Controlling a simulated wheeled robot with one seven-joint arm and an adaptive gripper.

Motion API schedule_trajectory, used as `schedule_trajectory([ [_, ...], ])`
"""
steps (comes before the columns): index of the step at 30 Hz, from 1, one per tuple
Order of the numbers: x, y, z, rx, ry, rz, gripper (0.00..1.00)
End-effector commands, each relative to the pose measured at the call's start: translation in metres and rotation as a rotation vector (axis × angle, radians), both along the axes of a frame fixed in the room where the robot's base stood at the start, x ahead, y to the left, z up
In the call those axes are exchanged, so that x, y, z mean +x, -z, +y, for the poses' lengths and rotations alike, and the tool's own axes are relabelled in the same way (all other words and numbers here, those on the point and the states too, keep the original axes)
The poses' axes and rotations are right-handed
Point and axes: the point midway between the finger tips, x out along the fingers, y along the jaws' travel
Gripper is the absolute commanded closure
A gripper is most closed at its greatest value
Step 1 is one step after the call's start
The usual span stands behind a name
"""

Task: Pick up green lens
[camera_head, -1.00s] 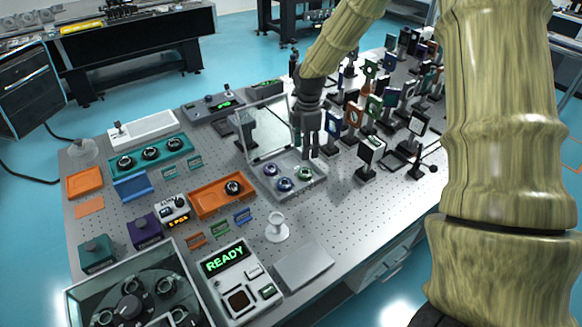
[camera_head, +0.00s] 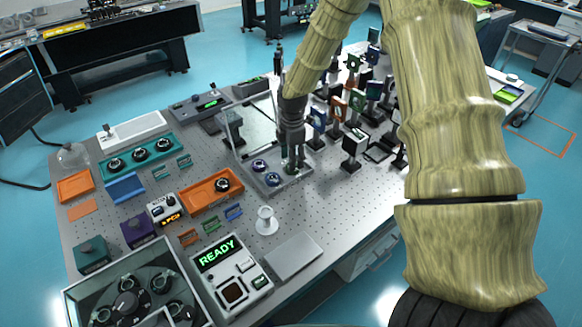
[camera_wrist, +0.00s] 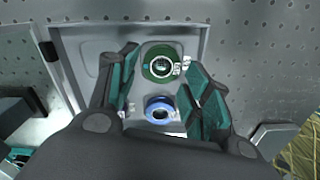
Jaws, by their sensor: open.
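The green lens (camera_wrist: 161,62) is a round green ring with a dark centre, lying in the grey lens tray (camera_wrist: 78,57). In the wrist view it lies between and just beyond the open fingertips of my gripper (camera_wrist: 160,72). In the head view my gripper (camera_head: 292,158) points down over the right part of the tray and mostly covers the green lens (camera_head: 291,169). A blue lens (camera_wrist: 159,109) lies nearer the wrist between the fingers. I cannot tell whether a finger touches the green lens.
Two blue-purple lenses (camera_head: 259,166) show in the tray beside my gripper. The tray's clear lid (camera_head: 253,127) stands upright behind. Optic mounts (camera_head: 353,146) crowd the right. A white pedestal (camera_head: 265,219) stands in front, and an orange tray (camera_head: 209,192) is at left.

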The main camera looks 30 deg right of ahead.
Motion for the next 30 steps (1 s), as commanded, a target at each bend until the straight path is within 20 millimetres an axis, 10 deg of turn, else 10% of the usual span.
schedule_trajectory([
  [20,0.003,0.035,0.002,0.001,-0.001,0.003,0.51],
  [25,0.003,0.035,0.002,0.001,-0.001,0.003,0.80],
  [30,0.003,0.035,0.002,0.001,-0.001,0.003,0.81],
])
